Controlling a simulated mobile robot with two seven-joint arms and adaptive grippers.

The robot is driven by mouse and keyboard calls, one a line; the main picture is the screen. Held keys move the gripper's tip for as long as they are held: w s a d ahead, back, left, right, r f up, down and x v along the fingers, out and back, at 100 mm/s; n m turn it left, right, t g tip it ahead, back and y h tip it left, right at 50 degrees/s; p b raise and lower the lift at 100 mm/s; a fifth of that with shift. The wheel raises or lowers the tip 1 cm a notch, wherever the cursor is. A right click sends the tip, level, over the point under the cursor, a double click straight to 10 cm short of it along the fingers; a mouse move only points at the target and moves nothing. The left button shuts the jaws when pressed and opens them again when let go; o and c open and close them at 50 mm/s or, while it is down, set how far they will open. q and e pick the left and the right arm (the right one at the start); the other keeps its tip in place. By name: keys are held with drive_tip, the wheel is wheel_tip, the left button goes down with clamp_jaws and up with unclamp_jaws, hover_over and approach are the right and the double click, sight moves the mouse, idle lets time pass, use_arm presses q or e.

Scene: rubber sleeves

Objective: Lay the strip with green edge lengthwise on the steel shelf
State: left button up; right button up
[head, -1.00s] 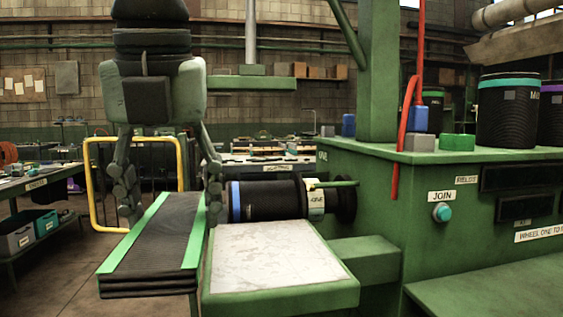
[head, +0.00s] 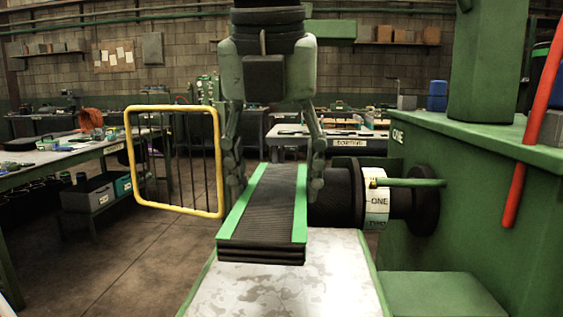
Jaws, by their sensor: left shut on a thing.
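The strip with green edge (head: 268,216) is a dark ribbed, layered slab with a green band along each long side. My left gripper (head: 273,188) is shut on it, one finger at each long side of its far part. The strip points towards me, over the pale, blotched steel shelf (head: 285,291) with its green rim. Its near end looks to be above the plate; I cannot tell whether it touches. The shelf's far part is hidden behind the strip. My right gripper is out of view.
A black roller (head: 335,198) with a cream ring marked ONE (head: 377,201) lies behind the shelf, close to my gripper's right finger. The green machine body (head: 450,200) stands at the right. A yellow-framed barrier (head: 216,165) and a workbench (head: 60,160) stand left, with open floor between.

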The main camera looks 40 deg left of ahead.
use_arm(q)
wheel_tip(320, 180, down, 5)
drive_tip(key=shift+r, duration=0.2)
drive_tip(key=shift+w+f+b, duration=0.1)
drive_tip(key=shift+f+b, duration=0.2)
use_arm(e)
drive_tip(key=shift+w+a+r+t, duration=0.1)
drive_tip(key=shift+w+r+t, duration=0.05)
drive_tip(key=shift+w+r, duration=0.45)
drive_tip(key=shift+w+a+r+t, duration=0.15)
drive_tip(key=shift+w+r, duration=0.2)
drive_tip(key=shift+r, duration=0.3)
use_arm(q)
drive_tip(key=shift+f, duration=0.1)
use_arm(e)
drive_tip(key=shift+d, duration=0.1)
